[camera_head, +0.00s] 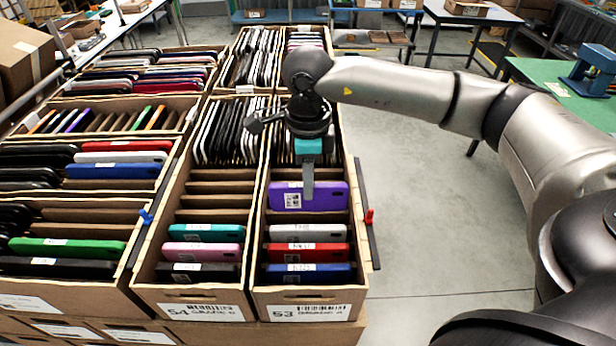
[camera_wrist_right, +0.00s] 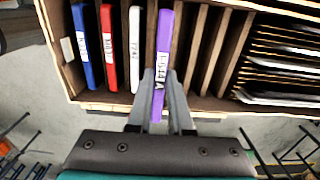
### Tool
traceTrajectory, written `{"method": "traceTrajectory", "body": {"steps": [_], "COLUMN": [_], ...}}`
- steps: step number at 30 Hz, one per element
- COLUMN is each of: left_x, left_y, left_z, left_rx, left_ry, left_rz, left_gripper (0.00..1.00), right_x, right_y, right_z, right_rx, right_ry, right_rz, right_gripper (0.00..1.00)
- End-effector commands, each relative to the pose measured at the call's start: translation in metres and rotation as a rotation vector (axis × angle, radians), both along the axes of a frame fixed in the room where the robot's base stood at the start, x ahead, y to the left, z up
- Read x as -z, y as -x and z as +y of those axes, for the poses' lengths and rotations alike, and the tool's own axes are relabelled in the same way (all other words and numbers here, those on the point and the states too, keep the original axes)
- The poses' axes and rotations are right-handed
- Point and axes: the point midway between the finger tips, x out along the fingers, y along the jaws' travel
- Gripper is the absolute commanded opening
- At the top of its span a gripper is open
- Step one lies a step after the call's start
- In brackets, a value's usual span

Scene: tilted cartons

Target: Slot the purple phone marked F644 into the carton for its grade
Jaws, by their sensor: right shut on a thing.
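The purple phone (camera_head: 320,197) has a white label and sits at or over a slot in the right front carton (camera_head: 260,302), whose tag begins 53. In the right wrist view, the purple phone (camera_wrist_right: 164,42) has a label that seems to read F644 with an A. It stands higher than the neighbouring phones; how deep it sits cannot be told. My right gripper (camera_head: 308,192) is shut on it from above, and its two fingers (camera_wrist_right: 160,80) flank the phone in the right wrist view. My left gripper is out of view.
White (camera_head: 307,232), red (camera_head: 308,252) and blue (camera_head: 308,272) phones stand nearer the carton's front. Dark phones fill its back. Carton 54 (camera_head: 146,290) adjoins on the left, with teal, pink and black phones and empty slots. A red-clipped bar (camera_head: 368,217) lines the right side; floor beyond is clear.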

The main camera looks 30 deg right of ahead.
Motion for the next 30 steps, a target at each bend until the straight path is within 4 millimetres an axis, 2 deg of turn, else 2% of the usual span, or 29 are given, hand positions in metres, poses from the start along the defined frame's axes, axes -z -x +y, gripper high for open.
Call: {"method": "traceTrajectory", "body": {"steps": [8,24,30], "left_x": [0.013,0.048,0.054], "left_y": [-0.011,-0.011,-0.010], "left_z": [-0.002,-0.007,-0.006], "left_rx": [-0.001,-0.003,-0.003], "left_ry": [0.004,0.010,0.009], "left_rz": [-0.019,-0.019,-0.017], "left_gripper": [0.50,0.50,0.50], "right_x": [0.022,0.060,0.067], "right_y": [0.000,0.000,0.000], "right_z": [0.000,0.000,0.000], "right_rx": [0.000,-0.001,-0.001], "right_ry": [0.000,0.001,0.000], "right_rz": [0.000,-0.001,-0.001], "right_gripper": [0.00,0.00,0.00]}}
